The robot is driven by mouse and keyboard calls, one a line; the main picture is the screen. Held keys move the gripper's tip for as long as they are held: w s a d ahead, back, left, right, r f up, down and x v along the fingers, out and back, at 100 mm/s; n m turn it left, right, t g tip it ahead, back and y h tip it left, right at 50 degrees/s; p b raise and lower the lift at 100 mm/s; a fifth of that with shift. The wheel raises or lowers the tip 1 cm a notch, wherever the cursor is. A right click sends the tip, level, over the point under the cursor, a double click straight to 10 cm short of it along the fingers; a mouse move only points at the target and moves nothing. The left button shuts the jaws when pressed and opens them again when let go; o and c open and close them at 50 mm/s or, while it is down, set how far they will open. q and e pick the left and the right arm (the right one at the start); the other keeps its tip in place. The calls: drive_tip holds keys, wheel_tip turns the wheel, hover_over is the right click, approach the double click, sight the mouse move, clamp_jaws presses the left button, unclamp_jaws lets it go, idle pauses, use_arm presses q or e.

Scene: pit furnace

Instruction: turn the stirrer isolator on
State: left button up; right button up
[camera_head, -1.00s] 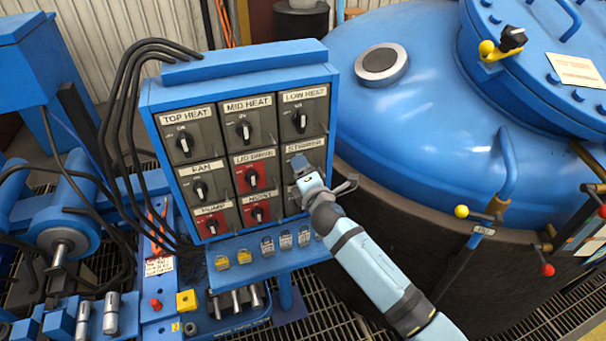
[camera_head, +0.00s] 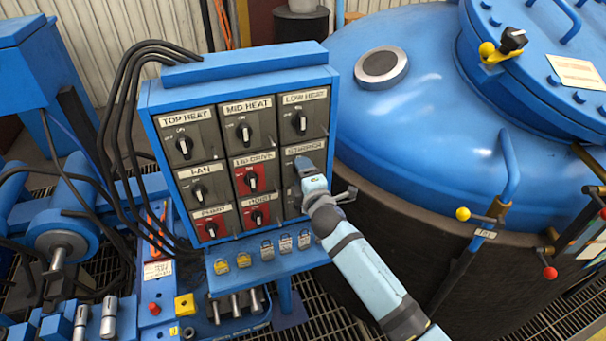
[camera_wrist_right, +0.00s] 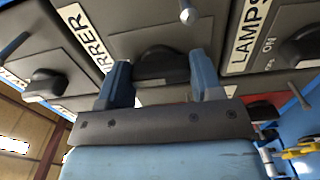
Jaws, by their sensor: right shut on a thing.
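The stirrer isolator (camera_head: 304,149) is a grey switch panel in the right column, middle row, of the blue switch cabinet. Its label shows above my right gripper (camera_head: 304,168), whose arm comes in from the lower right and hides the knob in the head view. In the right wrist view, the stirrer label (camera_wrist_right: 84,36) is partly cut off at the left. The black stirrer knob (camera_wrist_right: 163,64) sits between the blue fingers of my right gripper (camera_wrist_right: 161,82), which is shut on it. The knob's pointer and ON/OFF marks are hidden. My left gripper is not in view.
Other knobs surround it, including low heat (camera_head: 300,121) above and a red panel's knob (camera_head: 252,180) at left. A lamps label (camera_wrist_right: 247,38) shows in the wrist view. Padlocks (camera_head: 285,241) hang below. The blue furnace vessel (camera_head: 430,110) stands close at right.

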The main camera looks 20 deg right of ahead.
drive_tip(key=o, duration=0.6)
drive_tip(key=shift+o, duration=0.2)
drive_tip(key=s+b, duration=0.1)
drive_tip(key=s, duration=1.3)
drive_tip(key=shift+d, duration=0.2)
